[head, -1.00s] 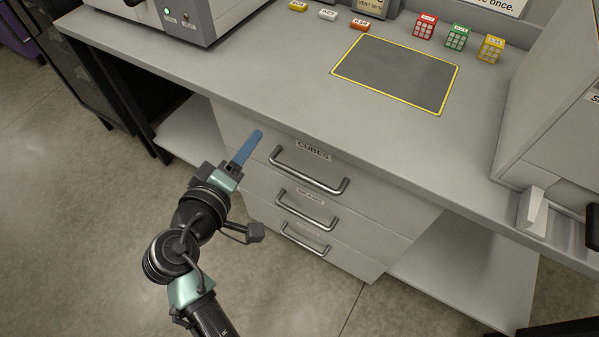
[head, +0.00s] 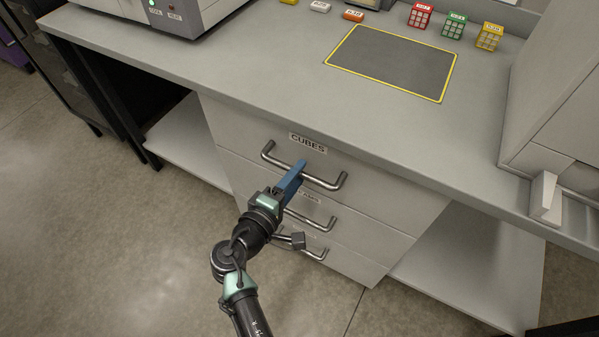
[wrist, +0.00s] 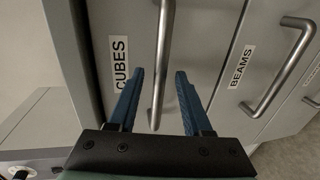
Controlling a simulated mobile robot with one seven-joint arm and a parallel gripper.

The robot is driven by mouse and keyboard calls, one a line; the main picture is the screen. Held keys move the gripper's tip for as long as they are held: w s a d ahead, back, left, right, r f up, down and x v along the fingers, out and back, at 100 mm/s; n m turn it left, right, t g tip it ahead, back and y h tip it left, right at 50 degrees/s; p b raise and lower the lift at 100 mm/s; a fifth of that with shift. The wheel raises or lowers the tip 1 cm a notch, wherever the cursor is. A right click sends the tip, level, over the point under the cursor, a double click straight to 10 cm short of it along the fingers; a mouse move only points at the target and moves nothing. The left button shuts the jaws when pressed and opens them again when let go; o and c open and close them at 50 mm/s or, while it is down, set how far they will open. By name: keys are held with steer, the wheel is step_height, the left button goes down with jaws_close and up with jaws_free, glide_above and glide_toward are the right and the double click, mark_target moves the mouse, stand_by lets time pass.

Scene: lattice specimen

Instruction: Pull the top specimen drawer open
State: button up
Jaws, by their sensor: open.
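The top specimen drawer (head: 240,131) is labelled CUBES and looks shut in the cabinet under the bench. Its metal bar handle (head: 330,184) runs across its front. My gripper (head: 301,167) is at the middle of this handle, with its blue fingers pointing at the drawer front. In the wrist view the gripper (wrist: 158,75) is open, and the CUBES handle (wrist: 161,60) runs between the two fingers. I cannot tell whether either finger touches the bar. The fingers hide part of the handle in the head view.
Below are the BEAMS drawer, with its handle (head: 318,218), and a third drawer handle (head: 316,254). On the bench are a yellow-edged dark mat (head: 390,62) and red, green and yellow lattice cubes (head: 454,25). Floor to the left is clear.

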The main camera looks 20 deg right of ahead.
steer(key=shift+x, duration=0.85)
steer(key=shift+c, duration=0.3)
jaws_close()
stand_by(0.6)
